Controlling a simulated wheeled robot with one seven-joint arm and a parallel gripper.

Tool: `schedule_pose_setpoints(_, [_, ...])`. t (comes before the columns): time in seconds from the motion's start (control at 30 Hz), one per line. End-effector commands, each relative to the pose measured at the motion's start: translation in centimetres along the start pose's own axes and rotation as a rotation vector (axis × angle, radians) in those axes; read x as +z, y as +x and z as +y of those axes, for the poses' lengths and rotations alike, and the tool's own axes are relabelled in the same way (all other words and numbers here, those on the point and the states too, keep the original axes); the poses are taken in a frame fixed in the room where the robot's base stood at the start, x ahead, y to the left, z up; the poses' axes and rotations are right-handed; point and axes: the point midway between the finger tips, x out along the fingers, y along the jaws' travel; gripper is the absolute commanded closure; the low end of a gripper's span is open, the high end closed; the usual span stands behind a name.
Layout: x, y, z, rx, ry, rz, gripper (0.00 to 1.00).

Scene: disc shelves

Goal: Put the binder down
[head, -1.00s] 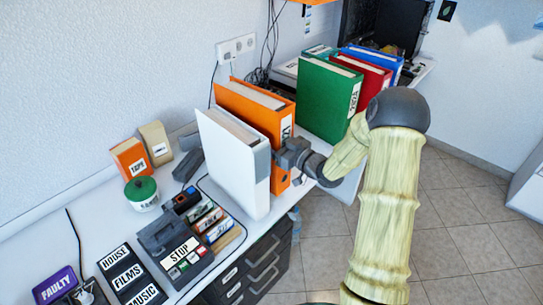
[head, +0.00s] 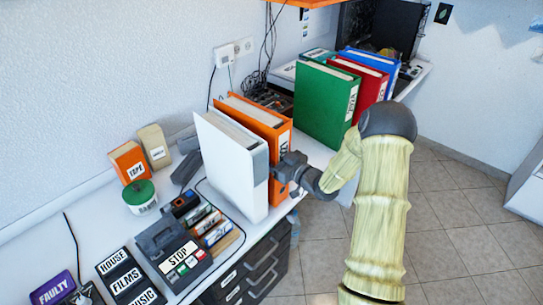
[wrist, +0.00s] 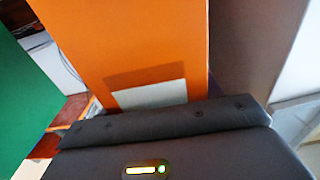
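An orange binder (head: 277,136) stands upright on the desk side in the head view, between a white binder (head: 236,170) and the green binder (head: 325,104). My gripper (head: 291,168) is at the orange binder's spine and appears shut on it. The fingertips are hidden. In the wrist view the orange binder (wrist: 135,45) fills the middle, with a pale label low on it, right above my dark gripper body. The binder's lower edge is mostly hidden by the white binder and my gripper, so I cannot tell whether it touches the desk.
Red (head: 370,82) and blue (head: 388,66) binders stand beside the green one. Left of the white binder are a cassette player (head: 172,248), a green-lidded tin (head: 140,196) and boxes. The white desk (head: 316,152) has free room between the orange and green binders.

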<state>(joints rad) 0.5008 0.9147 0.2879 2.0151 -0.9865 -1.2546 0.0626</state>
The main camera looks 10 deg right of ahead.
Motion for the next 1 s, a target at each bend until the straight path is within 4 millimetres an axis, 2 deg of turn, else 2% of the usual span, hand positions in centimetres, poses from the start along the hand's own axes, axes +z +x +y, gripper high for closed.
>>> schedule_pose_setpoints(0.03, [0.1, 0.0, 0.0, 0.000, 0.001, -0.001, 0.27])
schedule_pose_setpoints(0.1, [0.1, 0.0, 0.0, 0.000, 0.001, -0.001, 0.15])
schedule_pose_setpoints(0.37, [0.0, 0.0, 0.0, 0.000, 0.001, -0.001, 0.15])
schedule_pose_setpoints(0.53, [0.1, -0.9, 0.0, 0.001, 0.001, -0.002, 0.15])
schedule_pose_setpoints(0.67, [0.1, -2.6, 0.1, 0.003, 0.001, -0.002, 0.15])
schedule_pose_setpoints(1.0, [0.1, -9.3, 0.1, 0.003, 0.001, -0.002, 0.15])
